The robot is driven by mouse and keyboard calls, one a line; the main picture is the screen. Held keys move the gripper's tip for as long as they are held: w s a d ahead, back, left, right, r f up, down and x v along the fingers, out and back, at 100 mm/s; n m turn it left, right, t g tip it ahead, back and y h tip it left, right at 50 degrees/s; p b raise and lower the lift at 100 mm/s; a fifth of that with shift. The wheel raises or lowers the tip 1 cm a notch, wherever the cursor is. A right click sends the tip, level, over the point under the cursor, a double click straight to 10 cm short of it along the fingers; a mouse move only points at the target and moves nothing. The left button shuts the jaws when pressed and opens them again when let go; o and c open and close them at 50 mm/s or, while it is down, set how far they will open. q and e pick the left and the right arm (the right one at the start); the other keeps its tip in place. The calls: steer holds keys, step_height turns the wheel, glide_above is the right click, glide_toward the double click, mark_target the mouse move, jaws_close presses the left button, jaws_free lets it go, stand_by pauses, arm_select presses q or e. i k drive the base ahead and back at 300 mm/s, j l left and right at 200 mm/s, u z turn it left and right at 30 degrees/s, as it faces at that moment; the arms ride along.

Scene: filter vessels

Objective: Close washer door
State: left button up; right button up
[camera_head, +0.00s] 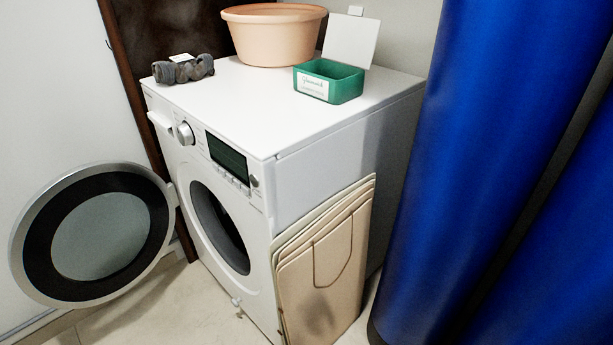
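The white washer (310,136) stands in the middle of the head view, its front facing lower left. Its round door (150,262) has a grey rim, a dark ring and a clear glass centre. The door is swung wide open to the left, hinged at the left side of the dark drum opening (220,228). Neither of my grippers is in the head view, and nothing touches the door.
A peach basin (274,38), a green box (329,82) and a grey rolled item (183,69) sit on the washer top. Folded beige boards (325,265) lean on its right side. A blue curtain-like surface (500,150) fills the right. Floor in front is clear.

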mark_target(29, 262)
steer(key=j+z, duration=0.4)
steer(key=k+j+z, duration=0.2)
steer(key=j+z, duration=0.25)
steer(key=k+j+z, duration=0.1)
steer(key=j, duration=0.25)
steer(key=k+j+z, duration=0.1)
steer(key=k+j, duration=0.15)
steer(key=j, duration=0.15)
steer(key=k+j, duration=0.15)
steer(key=j, duration=0.15)
steer(key=k+j, duration=0.2)
steer(key=j, duration=0.2)
steer(key=k+j, duration=0.2)
steer(key=j, duration=0.2)
steer(key=k+j+z, duration=0.1)
steer(key=k+j, duration=0.15)
steer(key=j, duration=0.2)
